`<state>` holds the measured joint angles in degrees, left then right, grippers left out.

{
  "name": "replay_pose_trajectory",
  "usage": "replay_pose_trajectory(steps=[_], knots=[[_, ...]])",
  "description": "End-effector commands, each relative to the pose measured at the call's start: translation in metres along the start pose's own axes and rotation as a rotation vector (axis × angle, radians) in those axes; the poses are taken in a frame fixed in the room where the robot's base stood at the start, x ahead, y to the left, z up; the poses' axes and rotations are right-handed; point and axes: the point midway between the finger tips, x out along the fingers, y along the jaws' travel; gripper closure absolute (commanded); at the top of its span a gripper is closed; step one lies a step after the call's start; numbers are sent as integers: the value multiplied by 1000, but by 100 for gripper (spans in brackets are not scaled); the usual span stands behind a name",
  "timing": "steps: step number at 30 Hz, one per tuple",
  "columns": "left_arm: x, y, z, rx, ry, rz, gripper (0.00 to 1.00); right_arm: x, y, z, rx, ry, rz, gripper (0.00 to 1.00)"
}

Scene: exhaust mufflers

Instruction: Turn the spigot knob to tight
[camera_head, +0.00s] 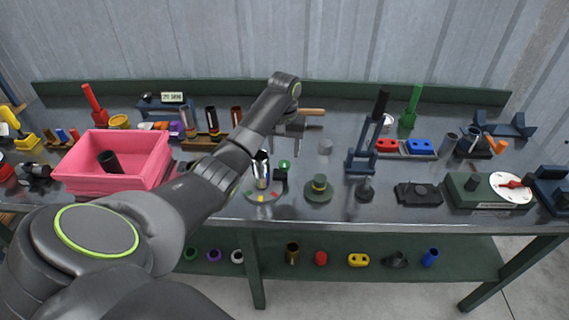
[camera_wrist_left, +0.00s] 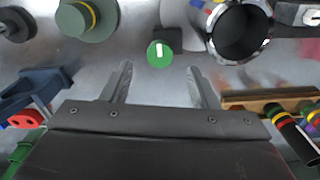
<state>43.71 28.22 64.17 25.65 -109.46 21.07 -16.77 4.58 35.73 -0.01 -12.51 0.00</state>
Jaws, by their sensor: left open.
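A round green knob with a white mark (camera_head: 285,164) sits beside an upright chrome cylinder (camera_head: 262,172) on a round base with coloured patches. In the left wrist view the green knob (camera_wrist_left: 155,60) lies ahead of my fingers, and its white mark runs up and down in the picture. The chrome cylinder (camera_wrist_left: 212,36) shows its dark open mouth there, right of the knob. My left gripper (camera_head: 290,130) is behind the knob, open; in the wrist view its fingertips (camera_wrist_left: 160,69) are spread, with nothing held. Contact with the knob cannot be told. My right gripper is not in view.
A dark green disc with a yellow-banded post (camera_head: 319,188) stands right of the knob. A pink bin (camera_head: 75,172) is at left; a green box with white dial and red pointer (camera_head: 470,190) is at right. A wooden rack (camera_wrist_left: 250,98) lies near my fingers.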

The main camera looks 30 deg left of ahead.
Motion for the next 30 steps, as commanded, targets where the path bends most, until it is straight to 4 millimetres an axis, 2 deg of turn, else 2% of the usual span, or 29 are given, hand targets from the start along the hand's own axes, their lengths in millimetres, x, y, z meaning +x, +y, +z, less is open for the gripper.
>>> replay_pose_trajectory(steps=[3, 9, 21, 30], knots=[[22, 0, 1, -2, -4, 0, 46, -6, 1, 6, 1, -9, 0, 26], [46, 0, 0, 0, 0, 0, 46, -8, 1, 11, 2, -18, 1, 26], [53, 0, 0, 0, 1, 0, 46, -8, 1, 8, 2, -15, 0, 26], [53, 0, 0, 0, 1, 0, 85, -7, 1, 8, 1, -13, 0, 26]])
